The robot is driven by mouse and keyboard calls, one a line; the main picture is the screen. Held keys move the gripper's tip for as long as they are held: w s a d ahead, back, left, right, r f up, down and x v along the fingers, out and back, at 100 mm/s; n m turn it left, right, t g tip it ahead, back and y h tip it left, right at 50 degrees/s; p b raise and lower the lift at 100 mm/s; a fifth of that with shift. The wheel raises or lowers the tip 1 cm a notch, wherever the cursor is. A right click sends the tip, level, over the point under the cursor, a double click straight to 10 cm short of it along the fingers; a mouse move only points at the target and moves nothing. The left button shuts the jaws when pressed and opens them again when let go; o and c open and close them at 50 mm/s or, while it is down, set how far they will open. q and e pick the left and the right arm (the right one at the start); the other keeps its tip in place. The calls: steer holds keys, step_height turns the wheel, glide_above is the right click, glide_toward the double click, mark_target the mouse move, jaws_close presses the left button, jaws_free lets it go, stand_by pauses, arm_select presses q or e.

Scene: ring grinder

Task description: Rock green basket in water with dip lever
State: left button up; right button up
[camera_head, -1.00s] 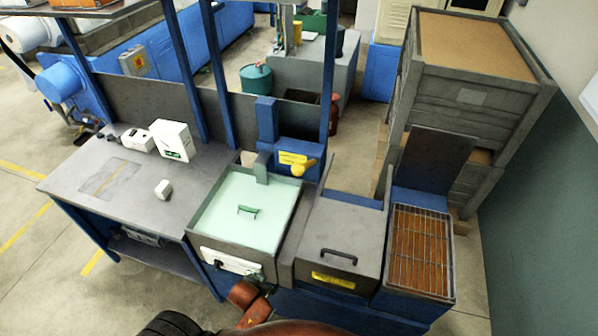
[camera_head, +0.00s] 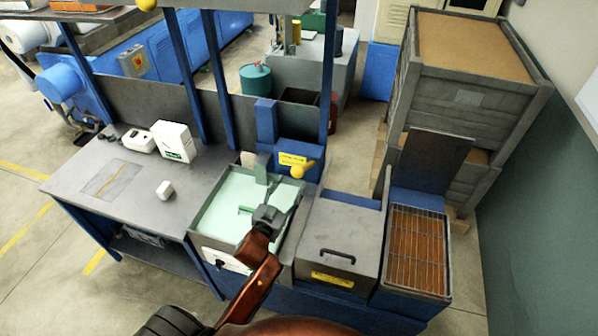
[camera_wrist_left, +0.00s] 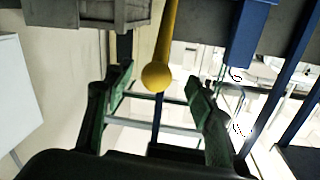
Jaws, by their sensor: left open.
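The tank (camera_head: 206,217) of pale green water stands at the middle. A bit of green handle (camera_head: 245,210) shows at the water, partly hidden by my gripper; the rest of the basket cannot be made out. The dip lever's yellow ball knob (camera_head: 297,172) is on the blue housing behind the tank. In the left wrist view the yellow lever (camera_wrist_left: 158,72) hangs down with its ball between my fingers in the picture; contact cannot be made out. My left gripper (camera_head: 278,190) is open above the tank, just in front of the knob. My right gripper is out of view.
A grey lidded box (camera_head: 338,240) with a black handle stands right of the tank, and a wire-rack tray (camera_head: 418,255) beyond it. The grey table (camera_head: 110,200) at left holds white boxes (camera_head: 174,142). Blue posts (camera_head: 196,75) rise behind the tank.

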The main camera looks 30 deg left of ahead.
mark_target(299, 172)
arm_select(q)
steer(key=w, duration=0.2)
steer(key=w+p, duration=0.1)
steer(key=w, duration=0.4)
steer(key=shift+w+a+r, duration=0.1)
steer(key=shift+w+a, duration=0.25)
steer(key=shift+a, duration=0.05)
jaws_close()
stand_by(0.4)
